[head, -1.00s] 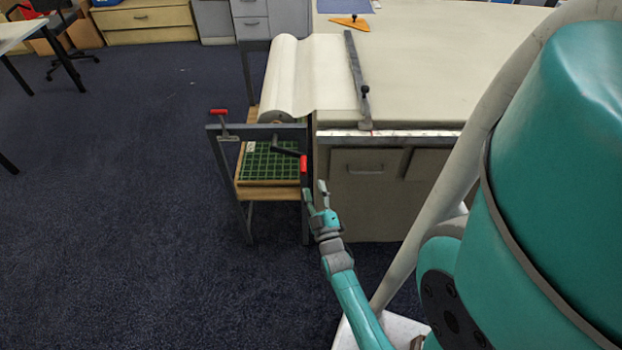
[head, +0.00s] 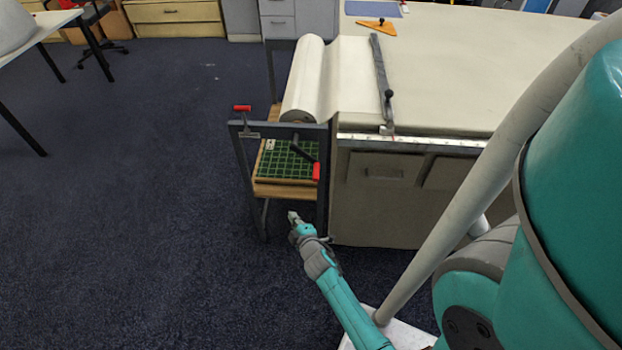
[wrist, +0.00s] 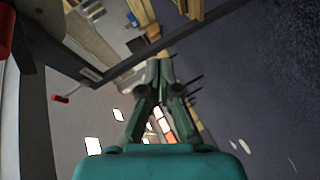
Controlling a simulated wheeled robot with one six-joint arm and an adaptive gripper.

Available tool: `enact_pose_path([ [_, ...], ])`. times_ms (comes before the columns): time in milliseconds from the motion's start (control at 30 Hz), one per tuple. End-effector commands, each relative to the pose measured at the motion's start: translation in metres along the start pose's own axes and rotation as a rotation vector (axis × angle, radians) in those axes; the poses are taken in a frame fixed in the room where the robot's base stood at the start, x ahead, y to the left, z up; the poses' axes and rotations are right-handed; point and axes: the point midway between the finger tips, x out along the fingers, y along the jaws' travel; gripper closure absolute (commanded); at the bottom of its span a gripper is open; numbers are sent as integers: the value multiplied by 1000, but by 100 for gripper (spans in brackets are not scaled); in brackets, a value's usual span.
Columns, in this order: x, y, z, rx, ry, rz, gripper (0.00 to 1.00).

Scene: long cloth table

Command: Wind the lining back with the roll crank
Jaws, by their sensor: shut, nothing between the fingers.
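The lining roll (head: 308,80) lies in a dark metal stand (head: 280,128) at the left end of the cloth table, its sheet running onto the top. The roll crank (head: 303,152) is a dark arm at the front of the stand, with a red handle (head: 316,171) at its lower right. A second red handle (head: 242,108) sits on a clamp at the stand's upper left. My gripper (head: 294,218) is shut and empty, below and left of the crank's handle, apart from it. In the wrist view my gripper (wrist: 162,68) points along the frame; red parts show at the left.
A dark bar (head: 382,80) with a knob lies across the lining on the table (head: 450,60). A green gridded mat (head: 285,163) lies on the wooden shelf (head: 285,190) inside the stand. An orange tool (head: 377,27) lies farther back. The floor left of the stand is clear.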

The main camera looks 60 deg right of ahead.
Motion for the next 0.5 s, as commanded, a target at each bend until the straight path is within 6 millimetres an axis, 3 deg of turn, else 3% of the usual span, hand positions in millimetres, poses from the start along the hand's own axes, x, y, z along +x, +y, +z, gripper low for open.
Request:
enact_pose_path([
  [100, 12, -23, 0, -157, -121, -85, 100],
  [200, 17, -27, 4, -283, -243, -100, 100],
  [333, 16, -11, 4, -431, -409, -39, 100],
  [500, 2, 29, -16, -567, -591, 146, 100],
])
